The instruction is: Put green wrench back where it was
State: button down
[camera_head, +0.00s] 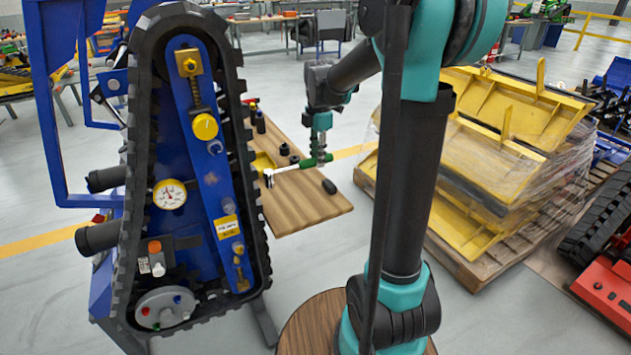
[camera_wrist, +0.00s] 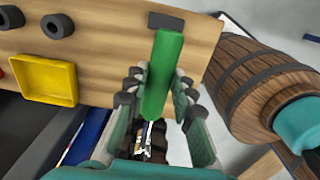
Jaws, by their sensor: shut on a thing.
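The green wrench (camera_head: 306,165) has a green handle and a shiny metal end. In the head view it lies across my gripper (camera_head: 321,154), above the wooden tabletop (camera_head: 306,207), with its metal end pointing left toward the tracked carrier. In the wrist view the green handle (camera_wrist: 163,78) runs between the dark-padded fingers of my gripper (camera_wrist: 158,92), which is shut on the wrench. The metal part is partly hidden low between the fingers. I cannot tell the exact gap between wrench and tabletop.
A yellow tray (camera_wrist: 48,79) and black rings (camera_wrist: 58,26) sit on the tabletop; a dark block (camera_wrist: 166,20) lies near its edge. The blue tracked carrier (camera_head: 192,130) stands close on the left. Yellow metal parts (camera_head: 490,150) lie stacked on a pallet at right.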

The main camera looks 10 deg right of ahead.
notch_tip(320, 180, down, 9)
jog(key=shift+r, duration=0.1)
jog(key=c, duration=1.3)
grip_release()
jog(key=shift+r, duration=0.1)
notch_tip(320, 180, up, 12)
jog(key=shift+d+f, duration=0.15)
jog(key=shift+f, duration=0.05)
jog(key=s+d+f+m+t, duration=0.1)
jog(key=s+f+m, duration=0.4)
jog(key=s+m, duration=0.2)
jog(key=s+d+f+m+t, duration=0.1)
jog(key=s+f+m, duration=0.4)
jog(key=s+m, duration=0.2)
jog(key=s+d+f+m+t, duration=0.1)
jog(key=s+f+m+t, duration=0.1)
jog(key=s+f+m, duration=0.3)
jog(key=shift+s+d+m, duration=0.2)
jog(key=shift+s+m, duration=0.45)
jog(key=shift+s, duration=0.1)
jog(key=shift+s+d+m, duration=0.2)
jog(key=shift+s+m, duration=0.45)
jog(key=shift+s, duration=0.1)
jog(key=shift+r, duration=0.1)
